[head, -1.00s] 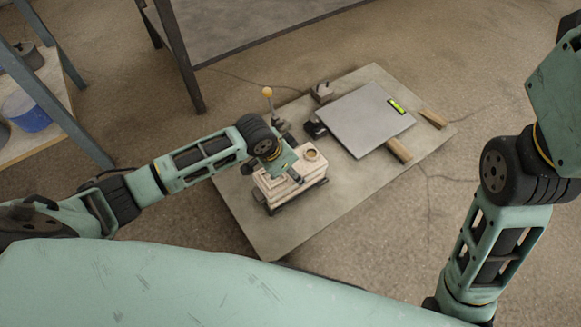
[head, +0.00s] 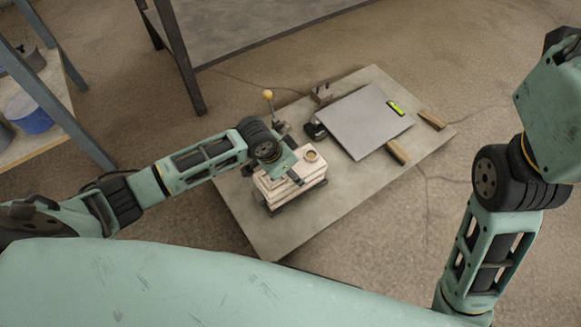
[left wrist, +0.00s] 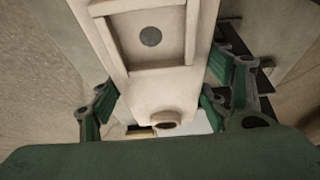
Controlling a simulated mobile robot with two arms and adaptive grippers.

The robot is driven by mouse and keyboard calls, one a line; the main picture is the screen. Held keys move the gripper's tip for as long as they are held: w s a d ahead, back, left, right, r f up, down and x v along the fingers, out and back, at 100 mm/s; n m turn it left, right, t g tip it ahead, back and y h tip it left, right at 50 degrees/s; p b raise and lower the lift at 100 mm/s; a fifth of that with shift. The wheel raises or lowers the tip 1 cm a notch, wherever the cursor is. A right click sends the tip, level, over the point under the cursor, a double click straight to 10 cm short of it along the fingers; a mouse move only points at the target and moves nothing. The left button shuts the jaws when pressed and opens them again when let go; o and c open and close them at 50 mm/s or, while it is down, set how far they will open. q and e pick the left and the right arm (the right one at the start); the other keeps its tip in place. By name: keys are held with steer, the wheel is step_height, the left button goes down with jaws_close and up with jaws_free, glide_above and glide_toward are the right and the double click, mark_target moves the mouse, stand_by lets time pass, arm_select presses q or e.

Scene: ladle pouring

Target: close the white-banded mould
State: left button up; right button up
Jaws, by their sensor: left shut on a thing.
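The mould (head: 296,186) is a pale, box-like block in stacked layers with a dark base, standing on a grey board. A round opening (head: 310,155) shows on its top. My left gripper (head: 290,173) is over the mould's upper part and shut on it. In the left wrist view the pale upper part of the mould (left wrist: 150,80) lies between the green fingers, with a dark round spot and a raised frame on its face. I cannot tell whether its layers sit flush or apart. My right gripper is out of view; only my right arm shows at the right.
The grey board (head: 265,235) also bears a flat grey plate (head: 358,122) with a green level (head: 396,108), wooden blocks (head: 398,152) and a yellow-knobbed handle (head: 268,95). A shelf with a blue tub (head: 28,114) stands at the left.

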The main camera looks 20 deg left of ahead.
arm_select(q)
steer(key=shift+w+r, duration=0.1)
steer(key=shift+r, duration=0.05)
steer(key=shift+d+f, duration=0.1)
steer(key=shift+f, duration=0.25)
stand_by(0.6)
steer(key=shift+f, duration=0.2)
stand_by(0.4)
steer(key=o, duration=2)
steer(key=shift+o, duration=0.9)
steer(key=shift+f, duration=0.1)
